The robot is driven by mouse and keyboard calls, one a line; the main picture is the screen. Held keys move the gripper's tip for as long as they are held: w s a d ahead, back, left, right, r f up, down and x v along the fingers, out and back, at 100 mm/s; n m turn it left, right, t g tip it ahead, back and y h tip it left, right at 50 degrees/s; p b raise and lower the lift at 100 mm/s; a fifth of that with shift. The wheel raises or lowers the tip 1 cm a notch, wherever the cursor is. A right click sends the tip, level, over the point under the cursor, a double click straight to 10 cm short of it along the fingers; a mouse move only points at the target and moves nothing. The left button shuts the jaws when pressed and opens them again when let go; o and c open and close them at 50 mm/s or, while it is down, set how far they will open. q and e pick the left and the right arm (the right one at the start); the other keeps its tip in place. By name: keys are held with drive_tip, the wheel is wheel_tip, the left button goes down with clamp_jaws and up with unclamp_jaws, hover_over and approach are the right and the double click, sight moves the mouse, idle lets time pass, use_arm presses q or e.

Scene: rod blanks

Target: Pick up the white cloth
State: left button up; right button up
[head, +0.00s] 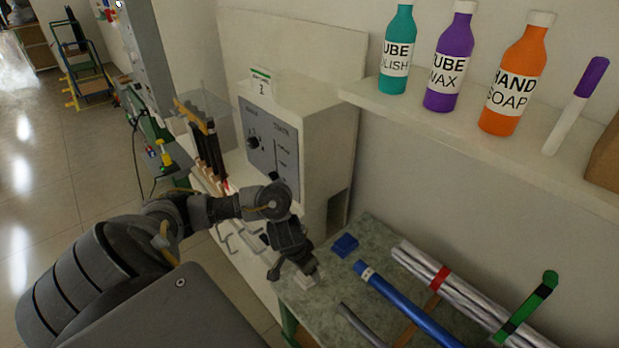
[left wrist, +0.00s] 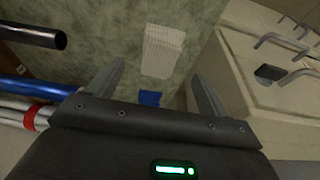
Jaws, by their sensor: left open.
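The white cloth (left wrist: 163,50) is a small ribbed, folded piece on the grey-green tabletop. In the head view the cloth (head: 305,282) lies near the table's left edge, partly hidden by my left gripper. My left gripper (head: 291,267) points down right above or beside it; I cannot tell the exact gap. In the left wrist view my left gripper (left wrist: 157,78) is open and empty, and the cloth shows beyond and between its two fingers. My right gripper is not in view.
A blue block (head: 345,246) lies close to the cloth. A blue tube (head: 408,306), a dark rod (head: 362,325) and a red-banded bundle of rods (head: 440,278) lie to the right. A beige machine (head: 315,140) stands behind. Bottles stand on a shelf (head: 470,128) above.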

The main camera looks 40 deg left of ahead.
use_arm(q)
drive_tip(key=shift+b+x, duration=0.75)
drive_tip(key=shift+x, duration=2.25)
drive_tip(key=shift+w+r, duration=0.1)
drive_tip(key=shift+w, duration=0.05)
drive_tip(key=c, duration=1.1)
